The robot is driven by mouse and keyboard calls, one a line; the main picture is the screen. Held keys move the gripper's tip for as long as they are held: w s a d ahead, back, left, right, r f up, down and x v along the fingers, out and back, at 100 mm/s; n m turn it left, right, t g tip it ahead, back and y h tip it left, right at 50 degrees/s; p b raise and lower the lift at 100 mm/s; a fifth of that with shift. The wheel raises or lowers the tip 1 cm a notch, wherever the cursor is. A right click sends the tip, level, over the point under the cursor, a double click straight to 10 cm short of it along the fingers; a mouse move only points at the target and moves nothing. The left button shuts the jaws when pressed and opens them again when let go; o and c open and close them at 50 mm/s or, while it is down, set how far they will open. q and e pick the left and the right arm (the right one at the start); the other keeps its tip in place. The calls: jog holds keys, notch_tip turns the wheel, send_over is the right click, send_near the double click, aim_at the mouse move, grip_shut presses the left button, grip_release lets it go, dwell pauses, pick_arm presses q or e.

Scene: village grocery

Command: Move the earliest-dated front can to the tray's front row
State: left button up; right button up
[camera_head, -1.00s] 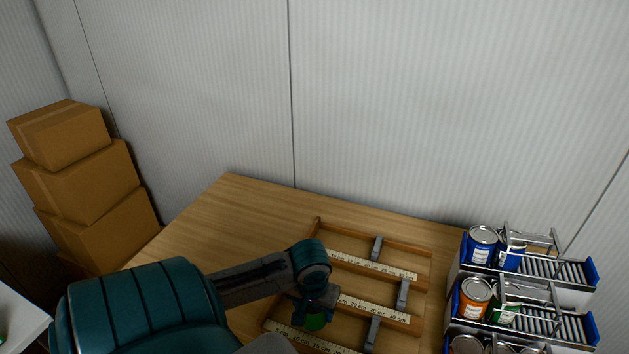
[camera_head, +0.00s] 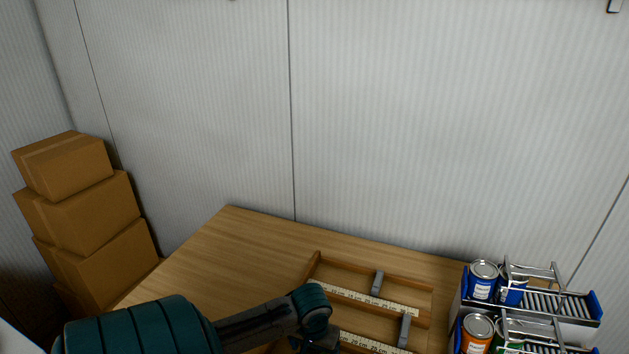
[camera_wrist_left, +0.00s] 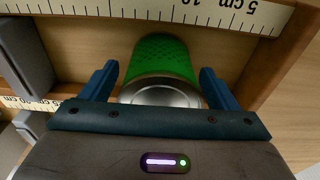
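The wooden tray (camera_head: 372,275), divided into rows by ruler strips, lies on the table, its front cut off in the head view. My left arm reaches over it; my left gripper (camera_head: 318,344) is partly cut off there. In the left wrist view, a green can (camera_wrist_left: 162,58) with a silver lid stands between the fingers of my left gripper (camera_wrist_left: 158,68). Narrow gaps seem to show beside the can, so the fingers look open around it. Blue cans (camera_head: 482,286) and an orange can (camera_head: 476,335) stand in the rack (camera_head: 570,333) at right. Their dates are unreadable. My right gripper is out of view.
Grey blocks (camera_head: 377,283) stand in the tray rows. Stacked cardboard boxes (camera_head: 95,205) are at left. The table (camera_head: 235,245) is clear left of the tray, with a wall (camera_head: 400,130) behind it.

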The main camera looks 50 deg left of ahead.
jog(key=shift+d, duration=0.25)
pick_arm(q)
jog(key=shift+r, duration=0.25)
jog(key=r, duration=0.7)
jog(key=s+r, duration=0.1)
jog(key=r, duration=0.3)
jog(key=shift+d, duration=0.25)
jog(key=shift+r, duration=0.35)
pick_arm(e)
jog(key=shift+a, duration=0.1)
pick_arm(q)
jog(key=shift+d, duration=0.1)
